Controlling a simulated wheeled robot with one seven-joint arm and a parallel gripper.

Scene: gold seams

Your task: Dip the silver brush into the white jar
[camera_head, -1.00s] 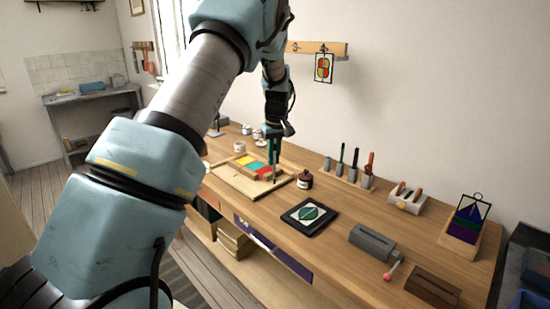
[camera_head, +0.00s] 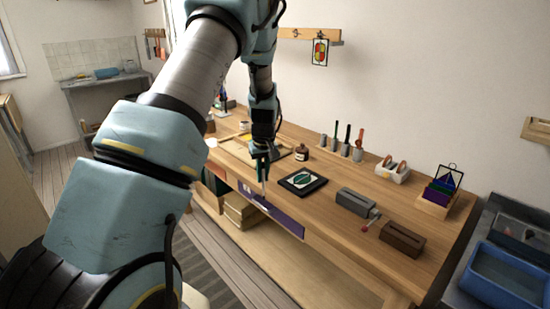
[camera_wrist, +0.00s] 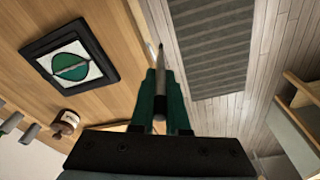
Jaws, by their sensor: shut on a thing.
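My gripper (camera_head: 263,160) points down near the front edge of the workbench, left of the framed green leaf panel. In the wrist view its green fingers (camera_wrist: 160,97) are shut on the silver brush (camera_wrist: 161,58), whose thin tip points away from the fingers past the bench edge, with floor behind it. The brush also shows in the head view (camera_head: 264,187), hanging below the fingers. A small white container (camera_head: 244,125), which looks like the white jar, stands toward the back left of the bench, partly hidden by my arm. The jar does not show in the wrist view.
Upright tools, a grey slotted block (camera_head: 356,202) and a brown block (camera_head: 402,239) are to the right.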

